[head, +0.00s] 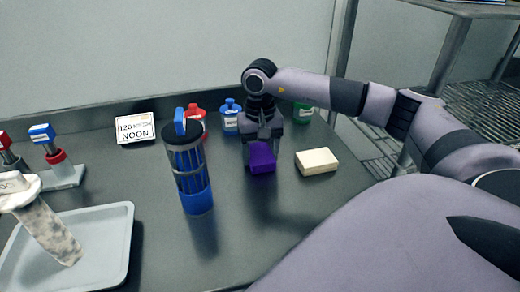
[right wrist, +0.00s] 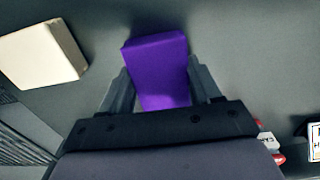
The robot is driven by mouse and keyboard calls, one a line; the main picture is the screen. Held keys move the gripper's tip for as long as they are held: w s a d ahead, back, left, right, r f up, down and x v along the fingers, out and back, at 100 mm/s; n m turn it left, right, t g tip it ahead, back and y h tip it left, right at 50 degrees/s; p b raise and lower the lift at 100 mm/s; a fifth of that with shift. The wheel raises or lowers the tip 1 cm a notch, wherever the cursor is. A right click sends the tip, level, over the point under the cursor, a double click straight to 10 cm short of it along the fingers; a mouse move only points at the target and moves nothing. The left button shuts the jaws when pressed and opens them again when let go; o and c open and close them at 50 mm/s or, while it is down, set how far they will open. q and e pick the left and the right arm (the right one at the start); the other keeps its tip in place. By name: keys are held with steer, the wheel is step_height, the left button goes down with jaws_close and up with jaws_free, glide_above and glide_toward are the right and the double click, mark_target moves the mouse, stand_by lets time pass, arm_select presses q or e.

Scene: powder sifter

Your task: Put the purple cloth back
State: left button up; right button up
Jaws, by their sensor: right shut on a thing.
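The purple cloth (head: 262,158) is a small folded block over the grey table, right of the middle in the head view. My right gripper (head: 263,140) points down at it and is shut on it. In the right wrist view the purple cloth (right wrist: 158,68) sits between the two fingers of my right gripper (right wrist: 163,85). I cannot tell whether the cloth touches the table. My left gripper is not in view.
A cream block (head: 317,161) lies just right of the cloth. A blue caged cylinder (head: 190,175) stands left of it. Red (head: 195,115), blue (head: 230,118) and green (head: 302,113) labelled containers stand behind. A grey tray (head: 118,240) is at left. A sign (head: 135,128) is at the back.

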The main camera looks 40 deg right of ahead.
mark_target(260, 154)
steer(key=shift+f, duration=0.15)
steer(key=o, duration=0.9)
steer(key=shift+o, duration=0.2)
step_height(260, 154, up, 12)
steer(key=shift+r, duration=0.2)
